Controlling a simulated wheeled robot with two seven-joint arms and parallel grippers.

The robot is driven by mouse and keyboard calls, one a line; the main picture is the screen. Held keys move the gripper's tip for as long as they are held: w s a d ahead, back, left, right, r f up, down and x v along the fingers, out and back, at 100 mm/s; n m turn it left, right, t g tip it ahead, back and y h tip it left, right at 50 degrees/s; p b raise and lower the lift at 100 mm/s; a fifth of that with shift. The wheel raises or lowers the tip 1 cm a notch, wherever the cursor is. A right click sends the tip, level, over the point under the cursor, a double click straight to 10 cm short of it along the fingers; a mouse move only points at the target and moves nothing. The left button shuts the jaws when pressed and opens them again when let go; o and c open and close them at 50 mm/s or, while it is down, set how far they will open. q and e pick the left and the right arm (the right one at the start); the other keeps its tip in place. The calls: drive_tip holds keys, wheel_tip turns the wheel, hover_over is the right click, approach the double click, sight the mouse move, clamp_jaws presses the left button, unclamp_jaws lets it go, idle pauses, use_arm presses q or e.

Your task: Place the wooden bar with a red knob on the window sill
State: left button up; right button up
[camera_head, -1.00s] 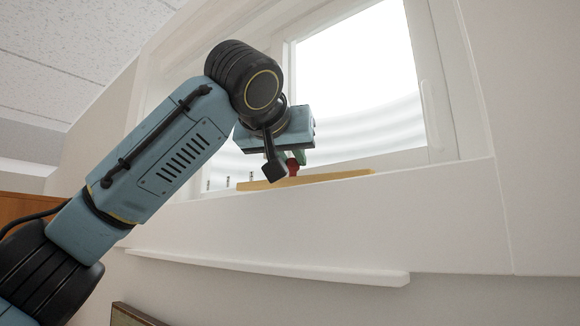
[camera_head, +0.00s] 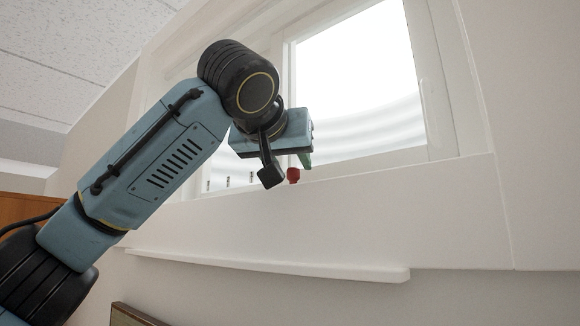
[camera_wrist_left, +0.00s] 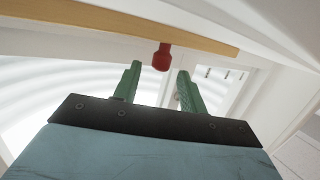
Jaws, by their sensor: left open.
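The wooden bar (camera_wrist_left: 125,22) shows in the left wrist view as a long tan strip with a red knob (camera_wrist_left: 162,56). In the head view only the red knob (camera_head: 293,175) shows, just above the front edge of the window sill (camera_head: 350,180); the bar is hidden behind that edge. My left gripper (camera_head: 304,161) is at the window opening, close to the knob. In the left wrist view its green fingers (camera_wrist_left: 159,72) are spread, with the knob just past the tips and apart from them. My right gripper is not in view.
The bright window (camera_head: 360,80) and its white frame stand behind the gripper. A narrow white ledge (camera_head: 270,264) runs along the wall below the sill. A framed item (camera_head: 135,316) shows at the bottom. The wall to the right is bare.

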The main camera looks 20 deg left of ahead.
use_arm(q)
drive_tip(key=b+v, duration=0.3)
drive_tip(key=v, duration=0.7)
drive_tip(key=shift+s, duration=0.35)
idle(0.4)
